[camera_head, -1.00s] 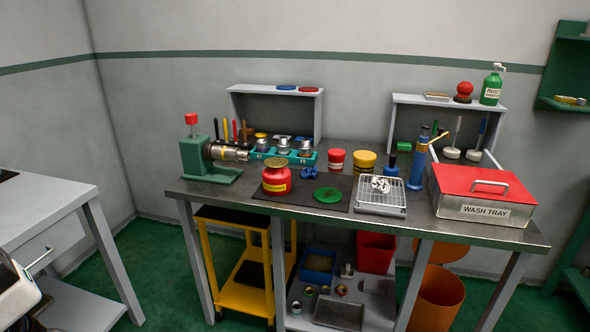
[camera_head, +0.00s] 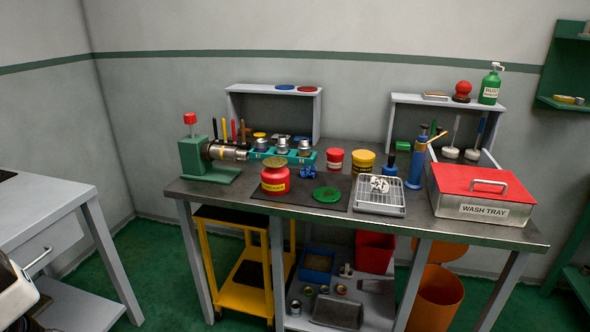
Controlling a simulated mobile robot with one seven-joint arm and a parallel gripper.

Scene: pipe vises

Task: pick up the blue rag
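A small crumpled blue thing (camera_head: 308,173), which looks like the blue rag, lies on the dark mat (camera_head: 338,184) on the workbench. It sits between the red-and-yellow can (camera_head: 275,180) and the green disc (camera_head: 327,195). It is too small to make out its folds. A white and black part of my own body shows at the lower left edge, far from the bench. My gripper's fingers are not in view.
The steel workbench (camera_head: 420,223) also holds a green vise (camera_head: 205,160) at left, a teal socket tray (camera_head: 290,157) behind the blue thing, a wire rack (camera_head: 380,204) and a red-lidded wash tray (camera_head: 484,193) at right. A grey table (camera_head: 45,205) stands at left, with green floor between.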

